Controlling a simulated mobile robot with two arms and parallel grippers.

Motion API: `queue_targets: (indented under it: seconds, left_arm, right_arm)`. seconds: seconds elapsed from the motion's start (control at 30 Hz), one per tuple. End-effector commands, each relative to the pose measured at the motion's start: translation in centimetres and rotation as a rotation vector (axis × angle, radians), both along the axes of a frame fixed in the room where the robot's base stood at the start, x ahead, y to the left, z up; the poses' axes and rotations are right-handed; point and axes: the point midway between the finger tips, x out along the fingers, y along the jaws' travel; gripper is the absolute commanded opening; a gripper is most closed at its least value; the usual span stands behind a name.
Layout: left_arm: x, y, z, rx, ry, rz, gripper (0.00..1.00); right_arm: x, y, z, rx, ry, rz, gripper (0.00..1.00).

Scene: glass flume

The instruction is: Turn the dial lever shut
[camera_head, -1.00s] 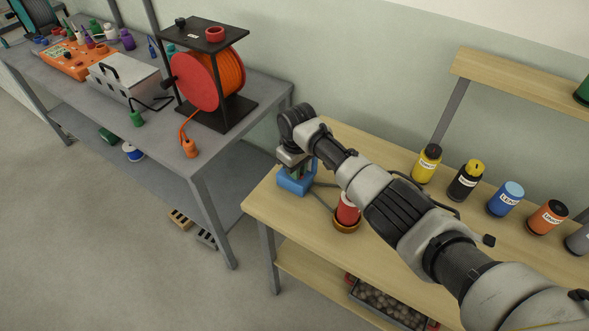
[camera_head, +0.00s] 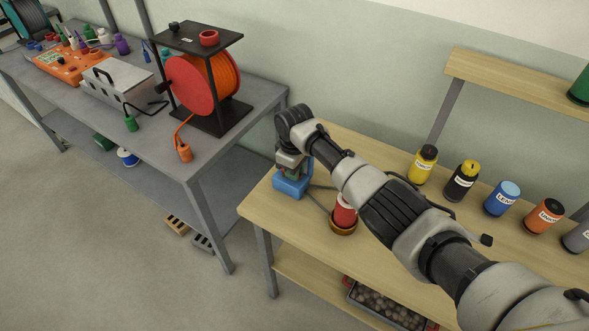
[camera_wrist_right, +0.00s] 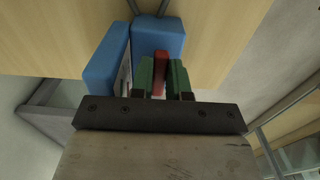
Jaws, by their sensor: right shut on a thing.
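A blue device (camera_head: 290,186) sits at the left end of the wooden table. In the right wrist view its blue body (camera_wrist_right: 160,38) has a panel at its left, and a narrow red lever (camera_wrist_right: 161,66) stands out from it. My right gripper (camera_head: 306,167) is over the device from above. In the right wrist view its green fingers lie on either side of the red lever, shut on it. The dial face and the lever's angle on it cannot be made out. My left gripper is not in view.
A red can in a brown ring (camera_head: 344,215) stands right of the device, under my right arm. Several labelled bottles (camera_head: 462,181) line the table's back. A grey bench (camera_head: 190,165) with an orange cable reel (camera_head: 205,85) stands to the left, across a gap.

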Motion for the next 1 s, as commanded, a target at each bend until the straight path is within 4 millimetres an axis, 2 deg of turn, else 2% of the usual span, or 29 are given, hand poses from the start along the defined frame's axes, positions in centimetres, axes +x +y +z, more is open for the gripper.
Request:
queue_targets:
  seconds: [0.03, 0.2, 0.53, 0.67, 1.0]
  left_arm:
    - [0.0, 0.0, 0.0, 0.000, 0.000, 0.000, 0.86]
    - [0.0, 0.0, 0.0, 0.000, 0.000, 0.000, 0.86]
    - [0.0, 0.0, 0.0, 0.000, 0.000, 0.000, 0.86]
    - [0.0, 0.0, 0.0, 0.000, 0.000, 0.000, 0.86]
    - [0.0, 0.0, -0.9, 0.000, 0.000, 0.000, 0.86]
  right_arm:
    - [0.1, 0.1, 0.1, 0.002, -0.005, 0.003, 0.19]
    - [0.1, 0.1, 0.1, 0.001, -0.003, 0.002, 0.41]
    - [0.1, 0.1, 0.6, 0.001, -0.003, 0.001, 0.41]
    - [0.1, 0.0, 2.4, 0.002, -0.005, 0.001, 0.41]
    - [0.1, 0.1, 8.9, 0.002, -0.005, 0.001, 0.41]
